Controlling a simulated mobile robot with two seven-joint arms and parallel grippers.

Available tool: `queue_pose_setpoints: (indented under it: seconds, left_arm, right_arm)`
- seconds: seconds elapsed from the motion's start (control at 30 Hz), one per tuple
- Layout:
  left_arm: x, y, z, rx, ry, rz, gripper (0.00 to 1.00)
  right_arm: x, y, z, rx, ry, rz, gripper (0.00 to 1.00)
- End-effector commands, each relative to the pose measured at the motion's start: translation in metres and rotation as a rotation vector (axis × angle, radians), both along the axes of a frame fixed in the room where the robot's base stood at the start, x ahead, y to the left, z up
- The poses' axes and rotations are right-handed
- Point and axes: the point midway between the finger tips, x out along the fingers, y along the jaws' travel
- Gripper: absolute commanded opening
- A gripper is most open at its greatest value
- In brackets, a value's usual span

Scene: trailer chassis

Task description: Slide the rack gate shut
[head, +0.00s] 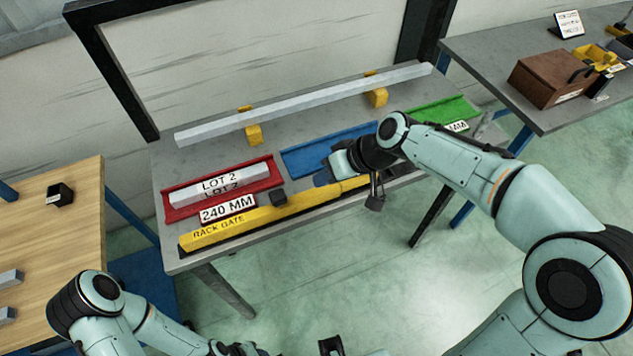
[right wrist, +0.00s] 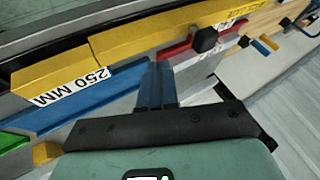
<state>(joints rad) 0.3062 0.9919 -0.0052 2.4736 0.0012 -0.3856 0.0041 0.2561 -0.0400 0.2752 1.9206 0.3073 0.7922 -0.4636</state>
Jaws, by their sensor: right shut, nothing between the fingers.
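The yellow rack gate (head: 265,217) is a long bar along the front of the rack, labelled RACK GATE at its left end. It also runs across the top of the right wrist view (right wrist: 140,38). A black knob (head: 278,198) stands at its back edge; the right wrist view shows it too (right wrist: 204,40). My right gripper (head: 322,179) is shut and empty, to the right of the knob and apart from it, over the blue tray's front edge. Its fingers (right wrist: 157,85) point toward the gate. My left gripper (head: 331,346) is mostly cut off at the bottom edge.
Behind the gate are a red tray (head: 266,179) holding a pale bar (head: 205,194), a blue tray (head: 310,153) and a green tray (head: 430,116). A long grey bar (head: 310,102) rests on yellow supports behind. A dark padlock-like piece (head: 375,203) hangs at the front.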

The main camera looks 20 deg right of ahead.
Motion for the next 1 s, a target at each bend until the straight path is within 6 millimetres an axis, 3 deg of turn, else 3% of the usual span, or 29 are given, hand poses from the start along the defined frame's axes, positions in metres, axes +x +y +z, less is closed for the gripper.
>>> queue_pose_setpoints:
  seconds: [0.1,0.33,1.0]
  left_arm:
    - [0.0,0.001,-0.001,0.001,0.001,0.002,0.43]
    - [0.0,0.001,0.0,0.001,0.0,0.002,0.43]
    - [0.0,0.001,0.0,0.001,0.0,0.001,0.43]
  right_arm:
    - [-0.009,-0.013,0.022,-0.001,-0.003,0.0,0.0]
    - [-0.02,-0.03,0.048,0.0,-0.001,0.002,0.0]
    - [-0.023,-0.033,0.053,0.001,0.002,0.003,0.0]
